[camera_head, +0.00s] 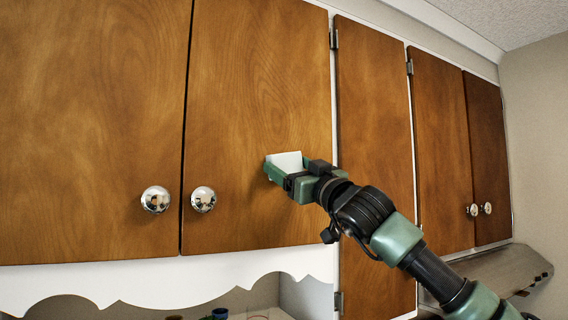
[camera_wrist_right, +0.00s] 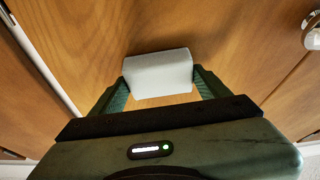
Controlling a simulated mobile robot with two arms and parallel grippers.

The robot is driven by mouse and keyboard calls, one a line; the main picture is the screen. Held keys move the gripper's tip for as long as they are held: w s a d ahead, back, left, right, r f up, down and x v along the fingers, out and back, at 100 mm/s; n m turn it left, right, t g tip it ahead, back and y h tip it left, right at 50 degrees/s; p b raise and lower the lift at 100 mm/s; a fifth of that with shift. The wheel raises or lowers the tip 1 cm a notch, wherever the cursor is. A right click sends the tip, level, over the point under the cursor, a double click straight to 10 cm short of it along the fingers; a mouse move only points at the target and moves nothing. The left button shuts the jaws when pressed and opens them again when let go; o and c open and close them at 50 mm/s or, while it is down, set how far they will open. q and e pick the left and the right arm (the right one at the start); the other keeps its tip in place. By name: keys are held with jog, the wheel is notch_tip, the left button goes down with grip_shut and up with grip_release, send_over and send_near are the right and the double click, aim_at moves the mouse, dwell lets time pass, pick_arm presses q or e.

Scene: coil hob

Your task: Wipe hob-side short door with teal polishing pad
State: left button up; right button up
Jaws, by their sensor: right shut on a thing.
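A pale, whitish polishing pad (camera_head: 287,160) is held in my right gripper (camera_head: 283,170). The wrist view shows the pad (camera_wrist_right: 158,72) clamped between both green fingers of the right gripper (camera_wrist_right: 160,88). The pad is in front of a wide brown wooden door (camera_head: 255,95) with a round chrome knob (camera_head: 203,199) at its lower left. The pad is right of and above this knob, very close to the wood; I cannot tell whether it touches. I cannot tell for sure which door is the hob-side short one. My left gripper is not in view.
Another wide door (camera_head: 85,110) with a knob (camera_head: 155,199) is at the left. A narrow, taller door (camera_head: 372,120) stands right of the pad's door. Two more doors (camera_head: 440,140) (camera_head: 487,150) are above a hood (camera_head: 495,272) at the right. A white scalloped trim (camera_head: 150,290) runs below.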

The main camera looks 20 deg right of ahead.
jog(key=shift+w+d+p, duration=0.25)
jog(key=shift+d+p, duration=0.2)
jog(key=shift+d, duration=0.6)
jog(key=shift+d+f, duration=0.1)
jog(key=shift+d, duration=0.3)
jog(key=shift+s+a+f+b, duration=0.1)
jog(key=shift+s+a+b, duration=0.1)
jog(key=shift+a+b, duration=0.75)
jog(key=shift+s+a+b, duration=0.2)
jog(key=shift+a+b, duration=0.1)
jog(key=shift+a, duration=0.95)
jog(key=shift+s+a+b, duration=0.2)
jog(key=shift+a+b, duration=0.25)
jog(key=shift+a, duration=0.6)
jog(key=shift+s+a+b, duration=0.2)
jog(key=shift+a+b, duration=0.25)
jog(key=shift+a, duration=0.6)
jog(key=shift+s+a+b, duration=0.15)
jog(key=shift+a+b, duration=0.25)
jog(key=shift+a, duration=0.3)
jog(key=shift+s+a+b, duration=0.2)
jog(key=shift+a+b, duration=0.1)
jog(key=shift+a, duration=0.85)
